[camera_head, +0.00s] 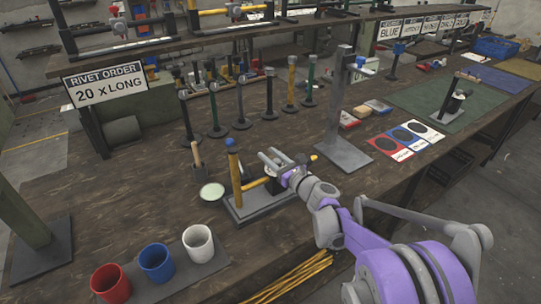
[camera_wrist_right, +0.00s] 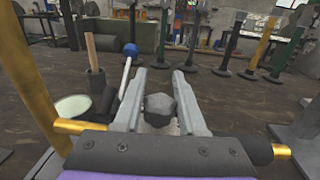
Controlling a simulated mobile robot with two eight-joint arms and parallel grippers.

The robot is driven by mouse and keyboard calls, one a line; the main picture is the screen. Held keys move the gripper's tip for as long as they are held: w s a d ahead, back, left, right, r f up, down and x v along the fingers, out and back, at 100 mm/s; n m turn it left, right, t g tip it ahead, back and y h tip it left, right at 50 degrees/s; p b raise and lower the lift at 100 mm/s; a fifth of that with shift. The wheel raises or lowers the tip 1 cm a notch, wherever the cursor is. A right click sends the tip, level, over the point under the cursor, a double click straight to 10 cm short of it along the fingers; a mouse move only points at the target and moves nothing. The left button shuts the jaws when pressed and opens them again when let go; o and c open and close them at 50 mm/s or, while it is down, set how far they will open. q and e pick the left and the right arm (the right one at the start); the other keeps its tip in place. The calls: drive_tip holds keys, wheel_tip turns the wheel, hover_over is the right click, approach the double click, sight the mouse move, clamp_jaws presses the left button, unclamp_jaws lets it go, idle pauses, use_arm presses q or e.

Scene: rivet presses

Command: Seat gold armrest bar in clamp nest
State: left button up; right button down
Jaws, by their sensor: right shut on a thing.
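The gold armrest bar (camera_head: 253,183) runs slantwise under my right gripper, and its far end sticks out to the right. In the right wrist view its gold ends (camera_wrist_right: 80,126) show on both sides of the dark gripper body, which hides the middle. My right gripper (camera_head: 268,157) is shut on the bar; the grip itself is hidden. Its two fingers (camera_wrist_right: 158,92) reach forward with a grey knob visible between them. The clamp nest (camera_head: 260,209) is a grey-based fixture directly below. A gold upright (camera_head: 236,178) stands at its left. I cannot tell whether the bar touches the nest.
A blue-ended lever (camera_wrist_right: 129,52) stands just beyond the fingers. A pale round dish (camera_head: 211,193) lies left of the fixture. Red (camera_head: 110,284), blue (camera_head: 157,263) and white (camera_head: 198,243) cups stand front left. A tall grey stand (camera_head: 341,120) rises at right; several posts stand behind.

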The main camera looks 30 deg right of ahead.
drive_tip(key=shift+c, duration=2)
unclamp_jaws()
drive_tip(key=s+d, duration=0.1)
drive_tip(key=s, duration=0.9)
drive_tip(key=shift+s+d, duration=0.4)
drive_tip(key=shift+a, duration=0.1)
drive_tip(key=s+a+n+g+y+p, duration=0.1)
drive_tip(key=s+a+n+g+p, duration=0.35)
drive_tip(key=a+n, duration=0.45)
drive_tip(key=s+a+n+g+y+p, duration=0.1)
drive_tip(key=s+a+n+g+p, duration=0.25)
drive_tip(key=s+a+n, duration=0.45)
drive_tip(key=s+f+n+g+h+p, duration=0.1)
drive_tip(key=s+n+g+h+p, duration=0.3)
drive_tip(key=s+n, duration=0.6)
drive_tip(key=n+h, duration=0.1)
drive_tip(key=n, duration=0.6)
drive_tip(key=shift+s+d, duration=0.3)
drive_tip(key=shift+d, duration=0.1)
